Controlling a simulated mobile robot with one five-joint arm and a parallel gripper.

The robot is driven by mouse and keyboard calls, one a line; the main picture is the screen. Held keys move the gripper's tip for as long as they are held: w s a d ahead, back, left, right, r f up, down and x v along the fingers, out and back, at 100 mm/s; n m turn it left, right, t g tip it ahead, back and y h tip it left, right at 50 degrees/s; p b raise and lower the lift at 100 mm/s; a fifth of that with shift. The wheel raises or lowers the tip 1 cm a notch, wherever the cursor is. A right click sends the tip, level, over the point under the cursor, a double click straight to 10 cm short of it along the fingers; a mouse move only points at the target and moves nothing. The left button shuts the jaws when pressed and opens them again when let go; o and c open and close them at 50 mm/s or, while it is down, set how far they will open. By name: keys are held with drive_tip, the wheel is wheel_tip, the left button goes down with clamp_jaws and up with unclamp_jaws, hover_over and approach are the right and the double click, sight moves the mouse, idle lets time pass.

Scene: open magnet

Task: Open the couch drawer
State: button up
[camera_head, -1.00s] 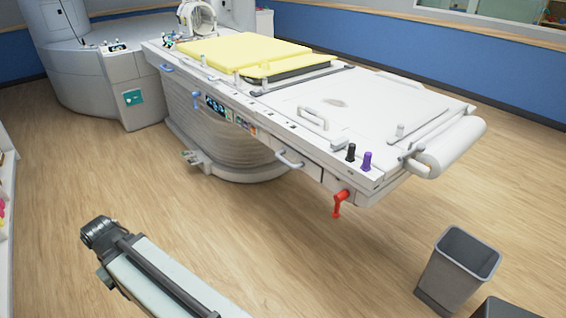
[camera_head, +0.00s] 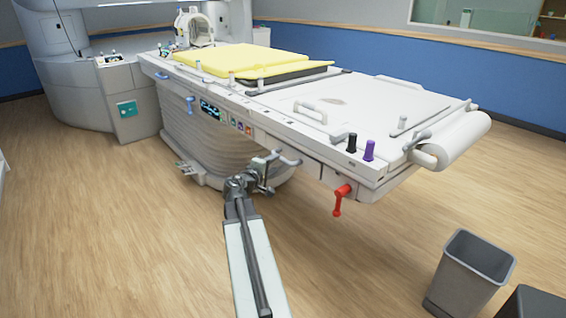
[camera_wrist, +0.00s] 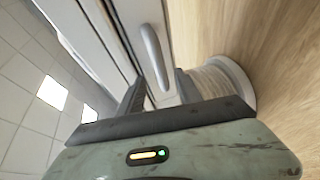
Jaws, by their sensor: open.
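The couch (camera_head: 380,110) is a long white patient table with a yellow pad. Its drawer (camera_head: 308,171) is in the near side and looks flush with it. The drawer's pale bar handle (camera_head: 290,160) is partly hidden by my gripper (camera_head: 270,168), which is at the handle. In the wrist view, the handle (camera_wrist: 152,48) runs down between the two dark fingers of my open gripper (camera_wrist: 160,78). The fingers stand on either side of its lower end. I cannot tell whether either finger touches it.
A red lever (camera_head: 341,196) hangs right of the drawer. Black and purple knobs (camera_head: 369,150) stand on the couch's near edge. The ribbed couch base (camera_head: 215,145) is behind my gripper. A grey bin (camera_head: 470,270) stands at lower right. The wood floor in front is clear.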

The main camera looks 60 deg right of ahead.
sight(280, 160)
drive_tip(key=d, duration=0.2)
drive_tip(key=d+f, duration=0.1)
drive_tip(key=d, duration=0.1)
drive_tip(key=d+b, duration=0.1)
drive_tip(key=d, duration=0.2)
drive_tip(key=shift+w+f, duration=0.15)
drive_tip(key=shift+w, duration=0.15)
clamp_jaws()
idle(0.9)
